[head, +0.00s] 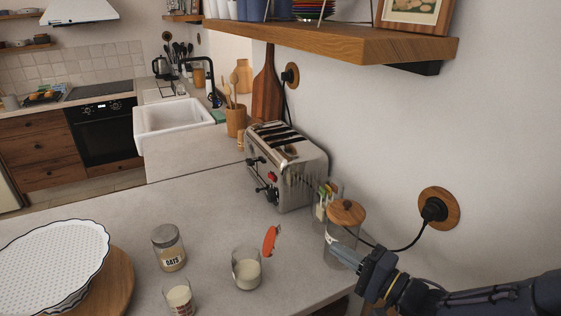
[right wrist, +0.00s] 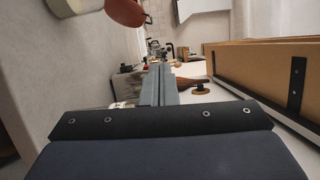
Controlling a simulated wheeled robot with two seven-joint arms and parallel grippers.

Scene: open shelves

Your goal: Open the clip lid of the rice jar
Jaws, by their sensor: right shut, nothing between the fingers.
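A glass jar with pale contents (head: 247,273) stands on the grey counter; I take it for the rice jar, though I see no label. Its red-orange clip lid (head: 271,240) is tipped up on edge at the jar's right, leaving the mouth uncovered. The lid also shows at the top of the right wrist view (right wrist: 126,12). My right gripper (head: 343,256) is shut and empty, to the right of the jar and apart from it and the lid. It also shows in the right wrist view (right wrist: 158,84). My left gripper is not in view.
An oats jar (head: 168,250) and another small jar (head: 180,298) stand left of the rice jar. A wood-lidded glass jar (head: 345,220) is close behind my right gripper. A toaster (head: 290,165) stands behind; a wooden shelf (head: 340,42) overhangs the wall side.

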